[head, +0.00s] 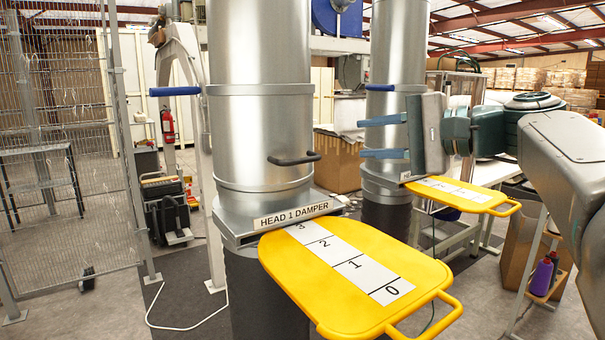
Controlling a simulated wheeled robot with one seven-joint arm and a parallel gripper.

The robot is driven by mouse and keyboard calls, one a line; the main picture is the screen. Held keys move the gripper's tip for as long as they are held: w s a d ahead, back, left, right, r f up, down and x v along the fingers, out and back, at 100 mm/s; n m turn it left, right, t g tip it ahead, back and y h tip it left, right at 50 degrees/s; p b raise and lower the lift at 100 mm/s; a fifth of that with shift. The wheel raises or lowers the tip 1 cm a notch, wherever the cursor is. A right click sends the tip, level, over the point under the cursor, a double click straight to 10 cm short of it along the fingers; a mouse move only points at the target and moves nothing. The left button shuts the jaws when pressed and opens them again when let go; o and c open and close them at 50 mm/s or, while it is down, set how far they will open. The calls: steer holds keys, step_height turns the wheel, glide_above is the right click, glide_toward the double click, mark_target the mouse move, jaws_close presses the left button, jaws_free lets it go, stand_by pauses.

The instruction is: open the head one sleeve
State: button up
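The head one column (258,140) is a large silver cylinder at centre left. A black handle (293,160) sticks out from its front. A blue-gripped lever (175,91) points left from its upper band. Below hangs a dark grey tube (262,290), partly hidden by the yellow damper plate (290,262). The plate is numbered 0 to 3, and its label (292,216) reads HEAD 1 DAMPER. I cannot tell which part is the sleeve. My gripper (361,138) is at right of the handle, with two blue fingers spread apart, pointing left. It is empty and touches nothing visible.
A second silver column (396,60) stands behind my gripper, with its own blue lever (381,87) and yellow plate (452,194). The front yellow plate's loop handle (452,312) juts toward me. A wire-mesh fence (65,130) stands at left.

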mark_target(305, 161)
steer(key=f+x, duration=0.1)
steer(key=x, duration=0.4)
steer(key=f+x, duration=0.1)
steer(key=x, duration=0.4)
steer(key=d+f+x, duration=0.1)
steer(key=x, duration=0.4)
steer(key=shift+w+a+f+b, duration=0.1)
steer(key=shift+w+f+b, duration=0.15)
steer(key=shift+b, duration=0.1)
jaws_close()
